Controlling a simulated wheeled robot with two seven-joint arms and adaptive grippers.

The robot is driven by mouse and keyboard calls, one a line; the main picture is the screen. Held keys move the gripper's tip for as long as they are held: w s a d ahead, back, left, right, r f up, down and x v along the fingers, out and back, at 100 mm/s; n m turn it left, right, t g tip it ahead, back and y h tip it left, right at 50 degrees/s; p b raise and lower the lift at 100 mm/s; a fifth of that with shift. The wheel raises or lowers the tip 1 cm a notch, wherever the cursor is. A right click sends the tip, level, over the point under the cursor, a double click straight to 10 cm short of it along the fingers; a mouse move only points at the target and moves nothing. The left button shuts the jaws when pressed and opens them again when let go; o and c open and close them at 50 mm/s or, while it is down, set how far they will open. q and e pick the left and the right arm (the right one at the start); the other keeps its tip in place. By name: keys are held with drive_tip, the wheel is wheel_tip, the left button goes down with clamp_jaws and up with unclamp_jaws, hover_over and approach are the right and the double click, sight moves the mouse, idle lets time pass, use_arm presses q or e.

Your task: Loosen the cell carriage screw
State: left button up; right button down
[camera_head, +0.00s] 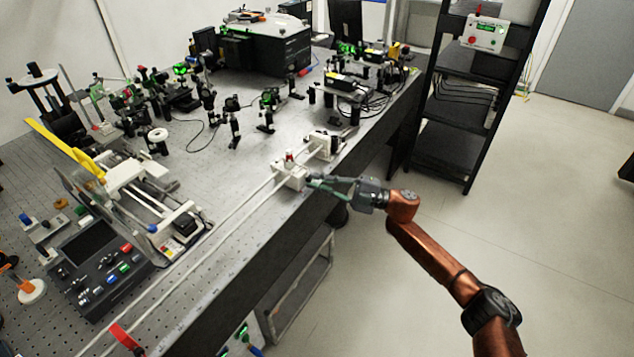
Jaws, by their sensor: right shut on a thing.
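The cell carriage (290,176) is a small white block on a long white rail near the right front edge of the bench. A small upright piece with a red top (289,157) stands on it. My right gripper (318,184) reaches in from the right, at the carriage's near right side. Its greenish fingers are shut on the carriage screw, which they hide almost wholly. I cannot tell how far the screw is turned. My left gripper is not in view.
The rail (222,224) runs along the bench front, with another white block (323,145) farther along it. A control panel (93,258) sits at the left. Optics mounts (234,122) crowd the back. A black rack (455,110) stands at right; the floor before it is open.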

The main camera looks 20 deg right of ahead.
drive_tip(key=shift+f, duration=0.15)
drive_tip(key=c, duration=2.2)
unclamp_jaws()
drive_tip(key=shift+c, duration=0.2)
drive_tip(key=v, duration=1.2)
